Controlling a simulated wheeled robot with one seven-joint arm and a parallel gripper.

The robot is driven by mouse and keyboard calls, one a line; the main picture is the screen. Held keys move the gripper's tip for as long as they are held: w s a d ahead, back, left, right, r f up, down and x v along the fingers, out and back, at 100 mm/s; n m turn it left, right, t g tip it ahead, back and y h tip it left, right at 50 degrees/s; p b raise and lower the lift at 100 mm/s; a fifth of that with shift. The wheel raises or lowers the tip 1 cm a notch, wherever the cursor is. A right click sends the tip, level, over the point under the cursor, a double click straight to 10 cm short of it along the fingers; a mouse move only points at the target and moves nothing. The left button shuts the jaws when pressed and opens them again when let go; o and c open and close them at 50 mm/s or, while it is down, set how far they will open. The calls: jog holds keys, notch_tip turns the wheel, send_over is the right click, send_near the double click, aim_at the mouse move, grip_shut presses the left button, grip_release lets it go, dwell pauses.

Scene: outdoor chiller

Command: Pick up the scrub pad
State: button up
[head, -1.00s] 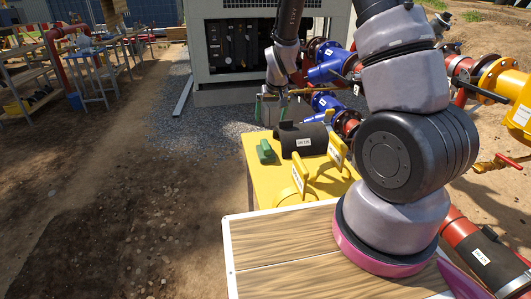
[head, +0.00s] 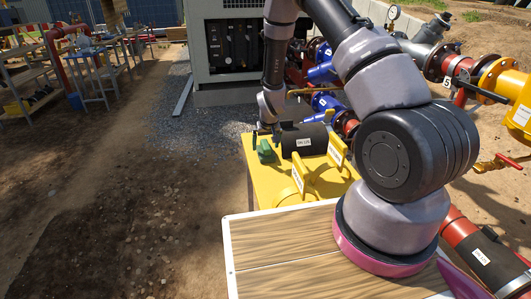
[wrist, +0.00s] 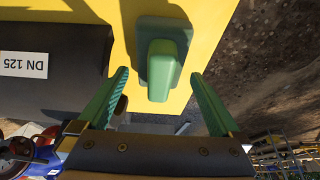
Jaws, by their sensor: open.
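The green scrub pad (head: 265,151) lies on the yellow table (head: 262,180) near its far left edge, left of a black pipe piece. In the wrist view the scrub pad (wrist: 163,66) shows a raised block on a wider dark green base. My gripper (wrist: 160,76) is open, with one green finger on each side of the pad's near end in the picture. Nothing is held between the fingers. In the head view my gripper (head: 264,131) is just above and behind the pad, small and partly hidden. I cannot tell whether the fingers touch it.
The black pipe piece (head: 303,140), labelled DN 125, lies close beside the pad. Yellow handled parts (head: 302,177) stand nearer on the table. A wood-topped table (head: 280,250) is in front. Blue and red piping (head: 325,73) runs behind. Open ground lies left.

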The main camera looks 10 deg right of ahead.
aim_at(265, 143)
jog(key=shift+x, duration=1.1)
jog(key=c, duration=1.4)
notch_tip(265, 143, up, 10)
jog(key=shift+r, duration=0.1)
